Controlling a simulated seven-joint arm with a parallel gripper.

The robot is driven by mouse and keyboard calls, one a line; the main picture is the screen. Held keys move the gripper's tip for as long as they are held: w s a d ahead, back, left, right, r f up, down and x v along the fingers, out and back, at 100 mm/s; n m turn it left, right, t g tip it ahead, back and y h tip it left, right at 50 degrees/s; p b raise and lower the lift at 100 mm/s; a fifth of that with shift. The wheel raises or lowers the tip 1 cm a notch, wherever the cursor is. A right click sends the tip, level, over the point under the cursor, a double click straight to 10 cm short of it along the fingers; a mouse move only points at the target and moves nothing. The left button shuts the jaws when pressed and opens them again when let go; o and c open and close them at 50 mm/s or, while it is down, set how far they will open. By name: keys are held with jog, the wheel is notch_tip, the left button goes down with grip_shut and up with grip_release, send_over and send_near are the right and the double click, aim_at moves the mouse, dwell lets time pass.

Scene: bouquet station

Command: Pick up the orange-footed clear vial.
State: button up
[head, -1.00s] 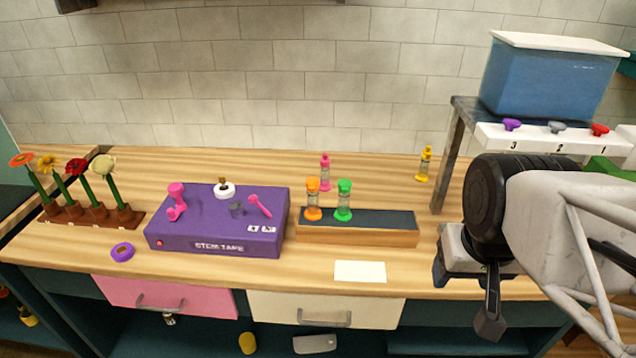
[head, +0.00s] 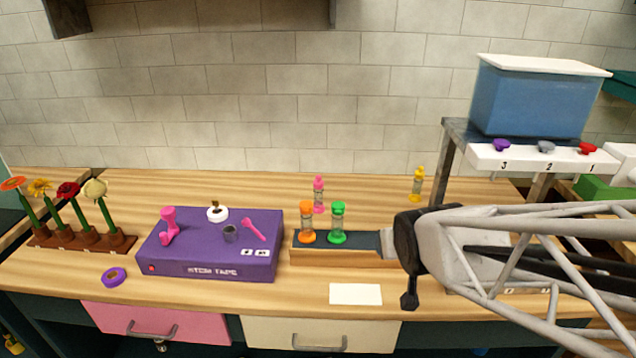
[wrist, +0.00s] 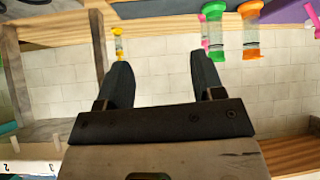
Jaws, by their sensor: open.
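The orange-footed clear vial (head: 306,222) has orange ends and a clear middle. It stands upright at the left end of a dark-topped wooden block (head: 345,259). A green-ended vial (head: 338,223) stands just to its right. In the wrist view, which is turned over, the orange vial (wrist: 251,32) and the green vial (wrist: 214,33) show at the upper right, outside my fingers. My gripper (wrist: 161,64) is open, with nothing between its fingers. In the head view my gripper (head: 387,243) is at the block's right end, to the right of both vials.
A pink vial (head: 318,195) stands behind the block and a yellow vial (head: 417,184) farther back right. A purple box (head: 208,262) with small items is on the left. A metal shelf (head: 453,150) bears a blue tank (head: 530,102). A white card (head: 355,294) lies in front.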

jog(key=w+a+f+n+t+y, duration=0.2)
jog(key=w+a+f+t+y, duration=0.1)
jog(key=w+a, duration=0.35)
jog(key=n+t+y, duration=0.2)
jog(key=t+y, duration=0.2)
jog(key=y, duration=0.1)
send_near(309, 223)
jog(key=shift+r+x, duration=0.15)
jog(key=shift+x, duration=0.8)
jog(key=shift+r+x, duration=0.1)
jog(key=shift+x, duration=0.9)
jog(key=shift+x, duration=1.3)
jog(key=shift+w+a, duration=0.1)
jog(key=shift+w, duration=0.05)
jog(key=shift+f+x, duration=0.15)
jog(key=shift+x, duration=1.05)
jog(key=shift+f+x, duration=0.1)
jog(key=shift+x, duration=1.15)
